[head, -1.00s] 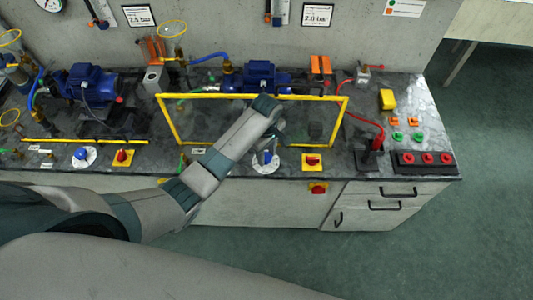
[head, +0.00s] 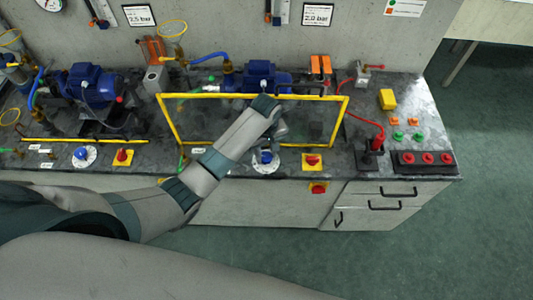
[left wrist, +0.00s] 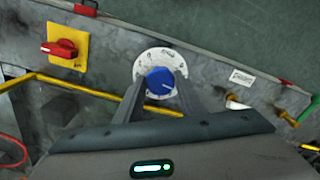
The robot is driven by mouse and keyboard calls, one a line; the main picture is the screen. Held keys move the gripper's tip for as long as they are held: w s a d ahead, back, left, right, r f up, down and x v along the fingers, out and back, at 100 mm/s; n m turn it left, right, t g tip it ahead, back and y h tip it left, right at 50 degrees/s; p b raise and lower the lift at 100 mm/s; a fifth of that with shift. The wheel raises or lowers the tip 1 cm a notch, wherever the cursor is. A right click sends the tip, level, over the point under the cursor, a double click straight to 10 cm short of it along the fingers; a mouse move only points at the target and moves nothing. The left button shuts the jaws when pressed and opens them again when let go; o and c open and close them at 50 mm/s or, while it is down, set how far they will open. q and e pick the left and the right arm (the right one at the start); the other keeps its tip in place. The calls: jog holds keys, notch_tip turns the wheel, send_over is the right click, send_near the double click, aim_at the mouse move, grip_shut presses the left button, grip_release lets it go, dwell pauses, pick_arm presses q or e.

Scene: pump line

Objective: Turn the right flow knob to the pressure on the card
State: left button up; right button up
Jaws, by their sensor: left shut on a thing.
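The right flow knob is blue on a round white dial (head: 266,168); in the head view my left gripper (head: 268,152) covers most of it. In the left wrist view the blue knob (left wrist: 160,81) sits between the two fingers of my left gripper (left wrist: 160,88), which are shut on it from both sides. A light pointer line shows on the knob; the dial (left wrist: 146,62) numbers are too small to read surely. The right card (head: 317,14) on the wall reads 2.0 bar. My right gripper is not in view.
A yellow-framed clear guard (head: 343,122) stands behind the knob, close to my left arm. A red switch on a yellow plate (head: 312,161) sits right of the dial. Another blue knob (head: 81,153) is at left. A red button box (head: 424,159) is at the right end.

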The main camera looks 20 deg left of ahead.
pick_arm(q)
jog(key=m, duration=0.4)
jog(key=shift+m, duration=0.3)
jog(key=shift+a+m, duration=0.1)
jog(key=shift+m, duration=2.2)
jog(key=o, duration=1)
jog(key=shift+o, duration=0.2)
jog(key=shift+r, duration=0.1)
